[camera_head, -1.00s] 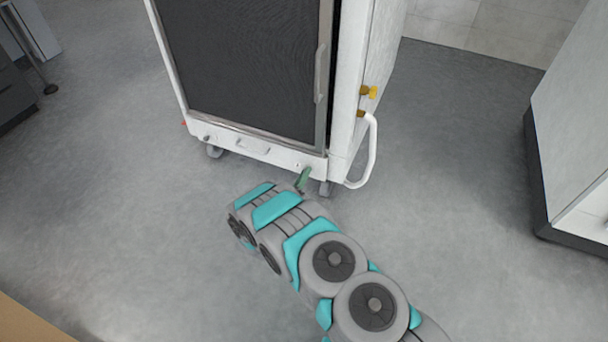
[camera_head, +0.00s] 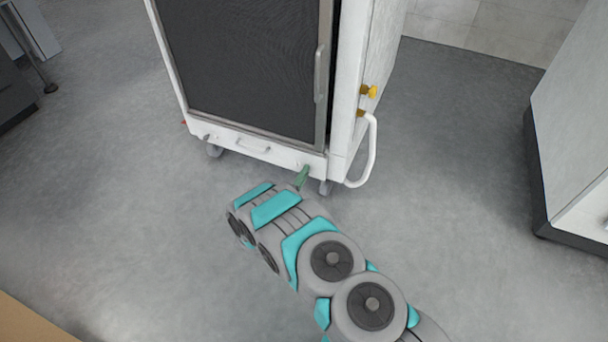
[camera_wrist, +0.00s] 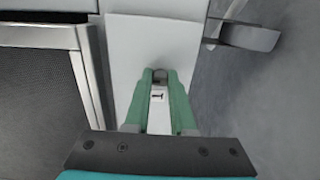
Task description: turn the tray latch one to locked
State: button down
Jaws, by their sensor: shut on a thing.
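The washer's white lower tray front (camera_head: 225,139) sits below the dark mesh door. My gripper (camera_head: 303,178) reaches its right end, with green fingers against the panel. In the wrist view my gripper (camera_wrist: 160,78) is shut on a small grey latch (camera_wrist: 160,75) at the fingertips. The fingers hide most of this latch, so its exact angle cannot be told. A white label with a black mark (camera_wrist: 158,97) shows between the fingers. Another small grey latch (camera_head: 206,137) shows at the tray front's left end.
The dark door (camera_head: 245,65) has a vertical grey handle (camera_head: 320,75). A white bent handle (camera_head: 371,150) and yellow valve (camera_head: 370,91) stick out at the right side. A caster (camera_head: 326,187) stands beside my gripper. A white cabinet (camera_head: 575,130) stands far right. The floor between is clear.

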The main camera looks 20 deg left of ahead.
jog(key=shift+a, duration=0.1)
dwell(0.3)
jog(key=c, duration=0.8)
grip_release()
jog(key=shift+o, duration=0.2)
jog(key=s, duration=0.7)
jog(key=shift+s+a, duration=0.25)
jog(key=shift+s, duration=0.15)
